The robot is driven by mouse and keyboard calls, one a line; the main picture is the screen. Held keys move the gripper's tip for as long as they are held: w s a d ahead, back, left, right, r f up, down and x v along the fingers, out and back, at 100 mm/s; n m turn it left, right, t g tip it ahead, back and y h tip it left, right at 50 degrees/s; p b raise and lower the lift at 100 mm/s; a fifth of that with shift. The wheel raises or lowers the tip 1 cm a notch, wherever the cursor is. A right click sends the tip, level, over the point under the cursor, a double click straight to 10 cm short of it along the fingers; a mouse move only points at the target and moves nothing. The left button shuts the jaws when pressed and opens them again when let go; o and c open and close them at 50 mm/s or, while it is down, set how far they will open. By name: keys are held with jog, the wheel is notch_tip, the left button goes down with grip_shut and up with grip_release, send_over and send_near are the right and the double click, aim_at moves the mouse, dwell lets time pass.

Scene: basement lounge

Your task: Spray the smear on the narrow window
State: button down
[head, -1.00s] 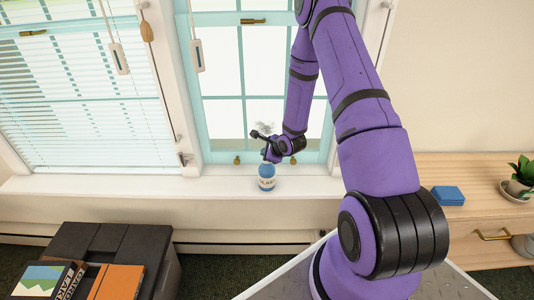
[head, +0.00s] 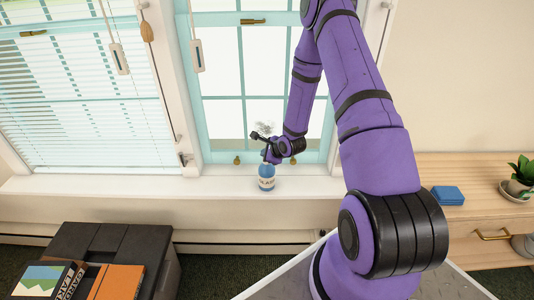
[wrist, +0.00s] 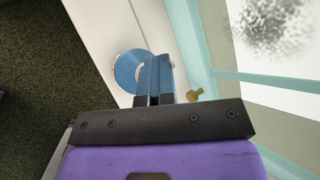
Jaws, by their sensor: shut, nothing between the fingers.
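The narrow window (head: 243,75) has a pale blue frame. A grey speckled smear (head: 265,128) is low on its glass, just above my gripper in the head view. It also shows in the wrist view (wrist: 268,25) at the top right. A blue spray bottle (head: 266,184) with a pale label stands upright on the sill. The wrist view shows the bottle (wrist: 125,66) from above, partly hidden. My gripper (head: 267,160) is at the top of the bottle, pointing down. Its fingers (wrist: 157,75) are shut with nothing held; whether they touch the bottle top is unclear.
The white sill (head: 120,187) is bare on both sides of the bottle. Brass latches (wrist: 195,95) sit low on the window frame. A wider window with blinds (head: 80,100) is to the left. A wooden cabinet (head: 470,175) with a blue block (head: 448,196) stands right.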

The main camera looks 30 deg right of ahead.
jog(key=shift+s+f, duration=0.2)
jog(key=shift+s, duration=0.15)
jog(key=shift+w+r, duration=0.15)
jog(key=shift+r, duration=1.4)
jog(key=shift+w+r, duration=0.15)
jog(key=shift+r, duration=1.4)
jog(key=shift+r, duration=0.1)
jog(key=shift+w+r, duration=0.1)
jog(key=shift+r, duration=0.2)
jog(key=s+a+r+n+g+h, duration=0.1)
jog(key=s+a+r+n, duration=0.15)
jog(key=r+n, duration=0.45)
jog(key=s+a+r+n+g+h, duration=0.15)
jog(key=s+r, duration=0.25)
jog(key=r, duration=0.8)
jog(key=s+a+r+n, duration=0.3)
jog(key=r+n, duration=0.2)
jog(key=r, duration=0.4)
jog(key=s+a+r+n, duration=0.2)
jog(key=s+r+n, duration=0.2)
jog(key=s, duration=0.4)
jog(key=s+a+r+n+g+y, duration=0.1)
jog(key=s+a+r+n, duration=0.2)
jog(key=s, duration=0.5)
jog(key=s+a+r+n, duration=0.2)
jog(key=s+r+n, duration=0.3)
jog(key=s, duration=0.3)
jog(key=shift+s+a+r, duration=0.15)
jog(key=shift+s+a, duration=0.2)
jog(key=shift+a, duration=0.05)
